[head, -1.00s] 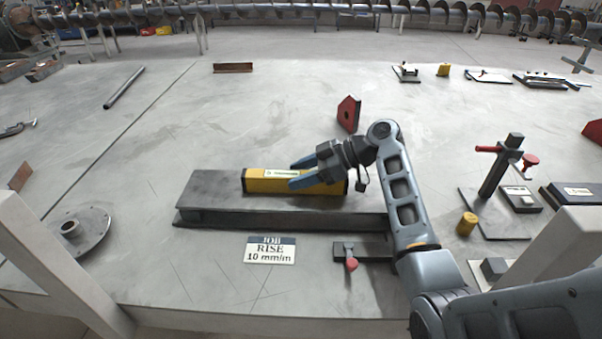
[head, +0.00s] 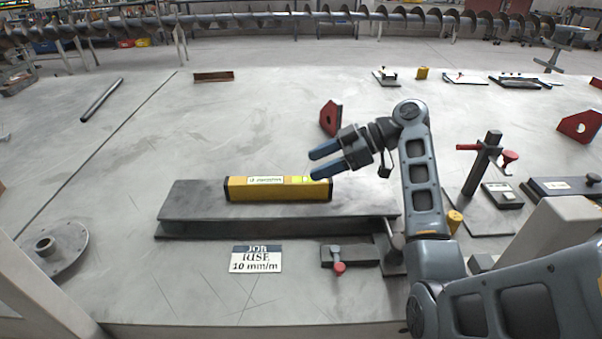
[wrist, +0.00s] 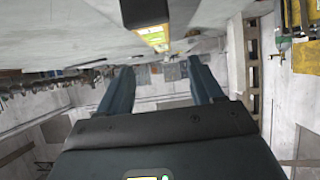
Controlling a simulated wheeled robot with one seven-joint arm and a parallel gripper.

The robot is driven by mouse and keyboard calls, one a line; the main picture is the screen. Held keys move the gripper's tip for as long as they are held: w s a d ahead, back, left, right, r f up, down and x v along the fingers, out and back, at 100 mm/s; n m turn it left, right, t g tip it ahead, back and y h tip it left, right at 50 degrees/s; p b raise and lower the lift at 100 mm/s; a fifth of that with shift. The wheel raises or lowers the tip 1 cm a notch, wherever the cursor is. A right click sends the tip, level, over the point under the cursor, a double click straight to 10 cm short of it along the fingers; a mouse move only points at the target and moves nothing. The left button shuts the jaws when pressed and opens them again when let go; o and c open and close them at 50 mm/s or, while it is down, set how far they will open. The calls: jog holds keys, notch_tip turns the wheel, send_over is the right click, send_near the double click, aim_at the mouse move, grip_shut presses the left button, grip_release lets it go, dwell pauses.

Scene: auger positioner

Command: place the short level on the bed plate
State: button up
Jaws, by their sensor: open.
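The short level (head: 278,194) is a yellow bar with dark ends and a pale label. It lies lengthwise on top of the bed plate (head: 200,203), a long dark grey steel plate on the table. My gripper (head: 318,163) is open with blue fingers, above and behind the level's right end. In the head view no contact with the level is clear. In the wrist view the open fingers (wrist: 160,80) have nothing between them, and the yellow level (wrist: 153,38) shows at the top, beyond them.
A job sign (head: 256,259) and a red-handled clamp (head: 338,262) lie in front of the plate. A red magnet-like block (head: 330,118) stands behind it. A post stand (head: 485,175) and yellow cylinder (head: 454,221) are at right.

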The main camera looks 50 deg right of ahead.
jog(key=shift+v, duration=1.25)
